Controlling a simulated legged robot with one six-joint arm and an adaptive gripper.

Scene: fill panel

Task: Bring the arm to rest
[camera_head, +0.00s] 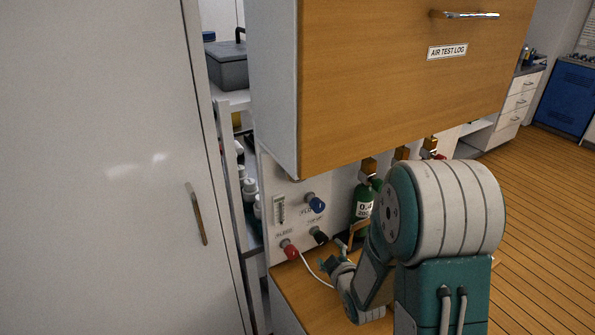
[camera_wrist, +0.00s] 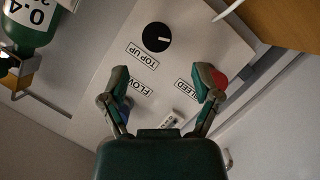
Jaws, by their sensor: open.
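My gripper (camera_head: 336,264) is low in front of the white fill panel (camera_head: 275,180) in the head view. In the wrist view my gripper (camera_wrist: 163,82) has its two fingers spread, with nothing held between them. The black TOP UP knob (camera_wrist: 156,37) is beyond the fingertips, apart from them. The red BLEED knob (camera_wrist: 219,78) is partly hidden behind the right finger. The blue FLOW knob (camera_head: 316,204) shows in the head view. My arm covers much of the bench and lower right.
A green bottle (camera_head: 362,206) stands beside the panel, close to my arm. A white hose (camera_head: 314,270) runs over the wooden bench (camera_head: 290,290). A wooden cabinet (camera_head: 390,90) overhangs the panel. A white door (camera_head: 100,180) is at left. Open floor (camera_head: 550,200) lies at right.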

